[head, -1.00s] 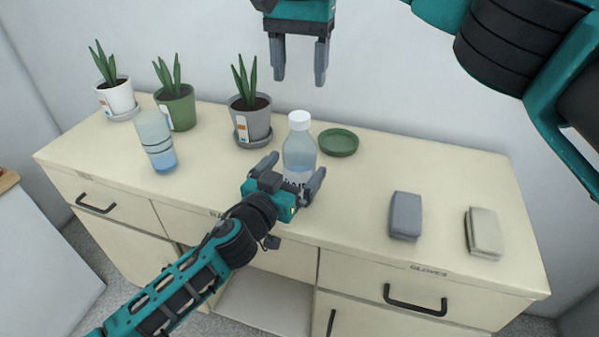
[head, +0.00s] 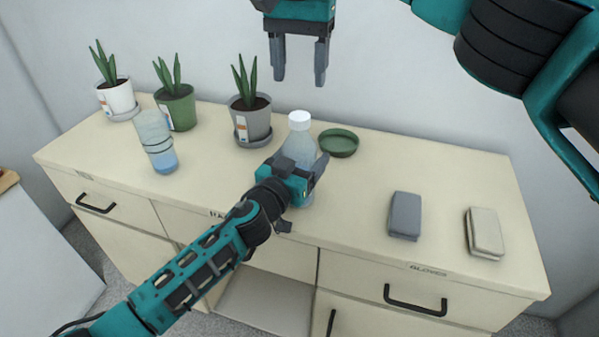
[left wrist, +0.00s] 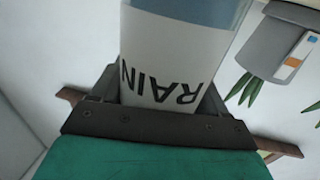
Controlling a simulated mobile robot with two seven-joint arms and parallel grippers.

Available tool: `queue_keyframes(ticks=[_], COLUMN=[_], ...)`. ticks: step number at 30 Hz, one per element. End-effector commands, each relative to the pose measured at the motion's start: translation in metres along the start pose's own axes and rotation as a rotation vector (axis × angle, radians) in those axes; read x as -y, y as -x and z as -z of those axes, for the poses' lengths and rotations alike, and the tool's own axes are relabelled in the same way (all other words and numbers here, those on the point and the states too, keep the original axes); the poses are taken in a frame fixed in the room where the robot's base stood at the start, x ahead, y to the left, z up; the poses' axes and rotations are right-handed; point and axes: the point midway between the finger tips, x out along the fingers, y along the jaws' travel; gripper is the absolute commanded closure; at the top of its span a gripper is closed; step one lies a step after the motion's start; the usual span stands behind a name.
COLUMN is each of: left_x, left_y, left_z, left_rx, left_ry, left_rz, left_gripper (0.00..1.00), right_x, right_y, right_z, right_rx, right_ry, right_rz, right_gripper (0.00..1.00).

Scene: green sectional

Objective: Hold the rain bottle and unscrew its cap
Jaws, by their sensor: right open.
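The rain bottle (head: 299,146), clear with a white cap (head: 299,119), stands upright on the cabinet top. My left gripper (head: 300,165) is low at the bottle, with one finger visible on its right side. In the left wrist view the bottle (left wrist: 165,60) with its RAIN label lies between the two fingers, close against both. I cannot tell whether they press on it. The hand hides the bottle's lower part in the head view. My right gripper (head: 299,75) is open and empty, pointing down above and behind the bottle.
A green saucer (head: 338,150) lies just right of the bottle. A grey potted plant (head: 250,122), a green pot (head: 178,110), a white pot (head: 117,98) and a clear blue-bottomed bottle (head: 156,140) stand left. Grey (head: 405,215) and beige (head: 484,232) blocks lie right, with free surface between.

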Motion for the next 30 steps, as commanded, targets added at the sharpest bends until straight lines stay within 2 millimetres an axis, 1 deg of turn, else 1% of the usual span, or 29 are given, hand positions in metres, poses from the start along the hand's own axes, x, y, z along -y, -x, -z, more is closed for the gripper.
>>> queue_keyframes(ticks=[1,2,18,22,23,26,30], left_x=[0.0001,0.0001,0.0002,0.0002,0.0002,0.0002,0.0002], left_y=[0.0002,0.0002,0.0003,0.0003,0.0003,0.0003,0.0003], left_z=[-0.0002,-0.0002,-0.0005,-0.0005,-0.0005,-0.0006,-0.0006], left_rx=[0.000,0.000,0.001,0.001,0.001,0.001,0.001], left_ry=[0.000,0.000,0.000,0.000,0.000,0.000,0.000], left_rz=[0.000,0.000,0.000,0.000,0.000,0.000,0.000], left_gripper=[0.31,0.34,0.86,0.98,1.00,1.00,1.00], right_x=[0.0000,0.0000,0.0000,0.0000,0.0000,0.0001,0.0001], right_y=[0.0000,0.0000,0.0000,0.0000,0.0000,-0.0001,-0.0001], right_z=[0.0000,0.0000,0.0000,0.0000,0.0000,-0.0001,-0.0002], right_rx=[0.000,0.000,0.000,0.000,0.000,0.000,0.000], right_ry=[0.000,0.000,-0.001,-0.043,-0.065,-0.182,-0.425], right_rz=[0.000,0.000,0.000,0.000,0.000,0.000,0.000], right_gripper=[0.39,0.39,0.39,0.39,0.39,0.39,0.39])
